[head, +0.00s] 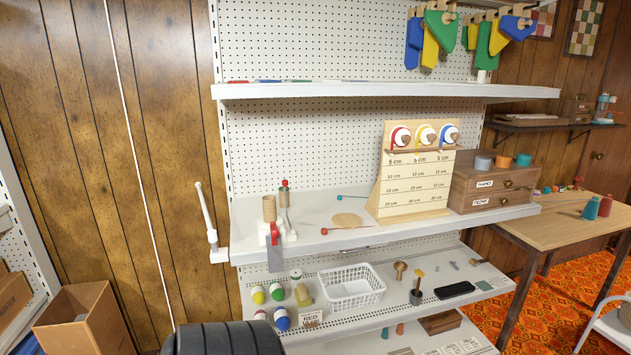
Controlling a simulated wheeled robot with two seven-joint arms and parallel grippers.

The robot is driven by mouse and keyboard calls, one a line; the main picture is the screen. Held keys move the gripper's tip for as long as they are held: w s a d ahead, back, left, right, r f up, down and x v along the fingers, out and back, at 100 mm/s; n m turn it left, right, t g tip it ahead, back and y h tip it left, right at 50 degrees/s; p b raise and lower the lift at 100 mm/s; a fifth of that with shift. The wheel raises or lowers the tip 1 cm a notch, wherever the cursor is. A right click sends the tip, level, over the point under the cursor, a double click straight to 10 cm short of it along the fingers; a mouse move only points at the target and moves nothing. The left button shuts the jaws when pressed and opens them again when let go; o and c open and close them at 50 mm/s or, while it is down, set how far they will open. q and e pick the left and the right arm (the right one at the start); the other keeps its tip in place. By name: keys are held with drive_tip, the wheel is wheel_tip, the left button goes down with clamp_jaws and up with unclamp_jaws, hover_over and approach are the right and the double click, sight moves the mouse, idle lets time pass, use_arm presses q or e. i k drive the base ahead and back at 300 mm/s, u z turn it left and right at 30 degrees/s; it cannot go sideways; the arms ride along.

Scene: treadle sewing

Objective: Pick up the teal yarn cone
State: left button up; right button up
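A teal cone (591,209) stands upright on the wooden table (560,220) at the right.
A pegboard shelf unit fills the middle, with its main shelf (300,250) holding a measuring board (415,185) and a drawer box (492,187). A white basket (351,288) sits below. An open cardboard box (85,318) stands at left. Orange carpet (567,290) shows under the table.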

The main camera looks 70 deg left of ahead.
sight(589, 213)
drive_tip(key=u, duration=0.05)
drive_tip(key=k, duration=0.65)
drive_tip(key=z, duration=0.55)
drive_tip(key=i, duration=3.7)
drive_tip(key=u, duration=0.35)
